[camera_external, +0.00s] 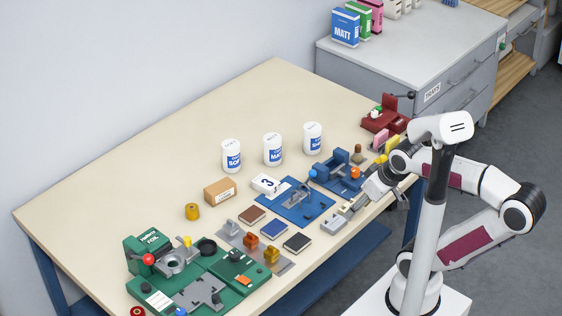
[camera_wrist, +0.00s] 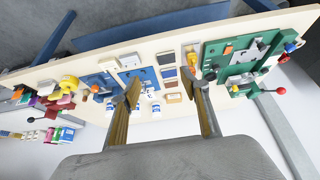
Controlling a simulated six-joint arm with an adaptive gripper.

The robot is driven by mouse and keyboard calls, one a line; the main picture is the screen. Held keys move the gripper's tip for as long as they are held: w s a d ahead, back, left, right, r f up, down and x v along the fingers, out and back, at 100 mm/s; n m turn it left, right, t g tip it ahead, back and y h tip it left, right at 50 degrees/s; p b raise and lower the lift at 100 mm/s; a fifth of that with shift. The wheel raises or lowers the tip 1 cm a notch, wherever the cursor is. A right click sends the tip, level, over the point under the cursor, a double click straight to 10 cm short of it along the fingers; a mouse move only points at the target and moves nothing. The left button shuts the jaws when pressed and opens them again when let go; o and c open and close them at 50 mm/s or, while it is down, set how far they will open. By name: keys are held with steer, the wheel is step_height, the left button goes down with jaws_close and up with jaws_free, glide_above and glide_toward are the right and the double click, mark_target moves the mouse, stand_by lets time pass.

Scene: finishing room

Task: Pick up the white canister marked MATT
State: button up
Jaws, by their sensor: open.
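Three white canisters with blue labels stand upright in a row on the table. The middle canister (camera_external: 272,150) has a label that seems to begin with "MA". The left canister (camera_external: 231,156) seems to read "SOF"; the right canister (camera_external: 312,139) is too small to read. In the wrist view, small white canisters (camera_wrist: 155,109) show between and beside my fingers, their names unreadable. My gripper (camera_external: 370,190) is at the table's right front side, apart from the canisters. Its two fingers (camera_wrist: 164,112) are spread in the wrist view, with nothing held between them.
A blue fixture (camera_external: 295,204) and a cardboard box (camera_external: 220,192) stand in front of the canisters. A green station (camera_external: 200,280) is at the near left, a red device (camera_external: 385,118) at the far right. The table (camera_external: 130,165) is clear behind and left of the canisters.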

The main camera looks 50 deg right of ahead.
steer(key=o, duration=0.5)
steer(key=t+h, duration=0.2)
steer(key=t, duration=0.4)
glide_above(279, 149)
steer(key=s+a, duration=0.3)
steer(key=s, duration=0.6)
step_height(279, 149, down, 6)
steer(key=f, duration=0.1)
steer(key=w+d+f, duration=0.1)
steer(key=f, duration=0.2)
steer(key=w+d+f+t+y, duration=0.1)
steer(key=w+f, duration=0.1)
steer(key=f, duration=0.1)
steer(key=w+d+f+y, duration=0.1)
steer(key=f, duration=0.3)
steer(key=shift+w+d+n+t, duration=0.15)
steer(key=shift+w+n+t, duration=0.05)
steer(key=shift+n+t, duration=0.1)
steer(key=shift+w+d+f+y, duration=0.1)
steer(key=shift+w+f+y, duration=0.05)
steer(key=shift+f+y, duration=0.45)
